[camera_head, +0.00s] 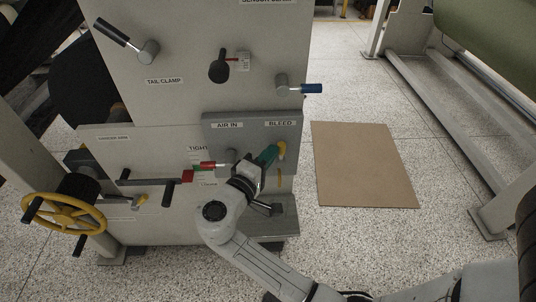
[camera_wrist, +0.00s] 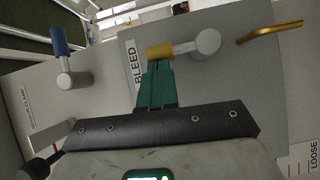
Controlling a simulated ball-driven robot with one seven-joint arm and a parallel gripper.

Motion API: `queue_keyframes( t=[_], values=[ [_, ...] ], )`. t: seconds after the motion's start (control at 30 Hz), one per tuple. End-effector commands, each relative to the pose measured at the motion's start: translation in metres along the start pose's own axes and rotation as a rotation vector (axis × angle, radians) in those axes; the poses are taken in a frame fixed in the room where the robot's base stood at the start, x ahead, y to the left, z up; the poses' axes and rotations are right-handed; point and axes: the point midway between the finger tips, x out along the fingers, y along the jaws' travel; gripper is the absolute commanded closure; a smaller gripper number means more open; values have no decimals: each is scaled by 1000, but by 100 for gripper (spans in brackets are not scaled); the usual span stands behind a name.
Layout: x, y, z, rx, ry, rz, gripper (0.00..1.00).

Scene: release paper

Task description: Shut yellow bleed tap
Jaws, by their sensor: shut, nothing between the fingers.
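The yellow bleed tap handle (camera_head: 282,147) shows at the right edge of the grey panel, below the BLEED label. In the wrist view the yellow grip (camera_wrist: 160,51) joins a round grey hub (camera_wrist: 207,42) by a short stem, and it points from the hub toward the BLEED label. My gripper (camera_head: 272,151) has green fingers, shut together with nothing between them. In the wrist view the fingertips (camera_wrist: 157,62) are right at the yellow grip's near side. I cannot tell whether they touch it. The arm hides part of the panel below the tap in the head view.
A red-handled tap (camera_head: 210,165) sits left of my gripper under AIR IN. A blue-handled lever (camera_head: 310,88) sticks out above. A brass pipe (camera_wrist: 268,33) lies beyond the hub. A yellow handwheel (camera_head: 63,224) stands left. A brown sheet (camera_head: 365,165) lies on the floor at right.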

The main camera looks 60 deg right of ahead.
Motion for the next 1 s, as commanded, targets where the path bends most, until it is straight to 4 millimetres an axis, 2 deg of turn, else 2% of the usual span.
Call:
queue_keyframes(
  t=[0.47,1.0],
  values=[
    [4,5,6,91,-3,-62,100],
    [21,12,32,473,-3,-316,100]
  ],
)
